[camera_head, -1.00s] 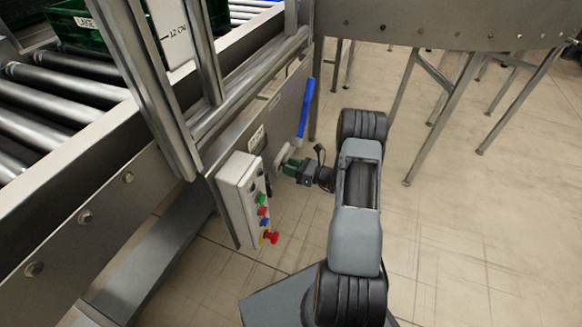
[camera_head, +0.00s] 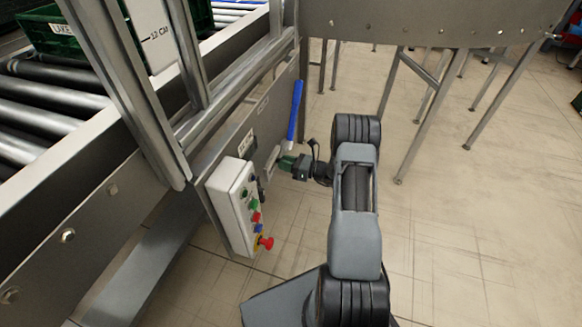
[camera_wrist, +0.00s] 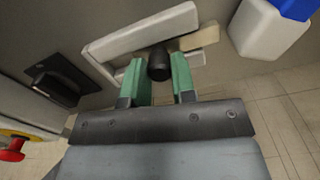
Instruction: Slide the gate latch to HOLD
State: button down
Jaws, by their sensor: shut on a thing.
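The gate latch has a short black knob (camera_wrist: 160,62) that sticks out between pale grey rails (camera_wrist: 140,34) on the side panel of the conveyor. My gripper (camera_wrist: 160,74) has green fingers, one on each side of the knob, and is shut on it. In the head view my gripper (camera_head: 287,163) reaches the panel just right of the control box, and the knob is hidden there. A pale tan strip (camera_wrist: 200,37) shows to the right of the knob in the wrist view. No HOLD lettering is readable.
A white control box (camera_head: 232,205) with coloured buttons and a red knob (camera_head: 266,243) is left of my gripper. A blue handle (camera_head: 296,110) stands just beyond it. A green crate (camera_head: 50,35) sits on the rollers. Open floor lies right of my arm.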

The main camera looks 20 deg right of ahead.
jog(key=shift+w+d, duration=0.15)
jog(key=shift+d, duration=0.05)
jog(key=c, duration=1.1)
grip_release()
jog(key=shift+o, duration=0.9)
jog(key=p+v, duration=0.3)
jog(key=v, duration=1)
jog(key=shift+s+d, duration=0.2)
jog(key=shift+s, duration=0.15)
jog(key=shift+r, duration=0.1)
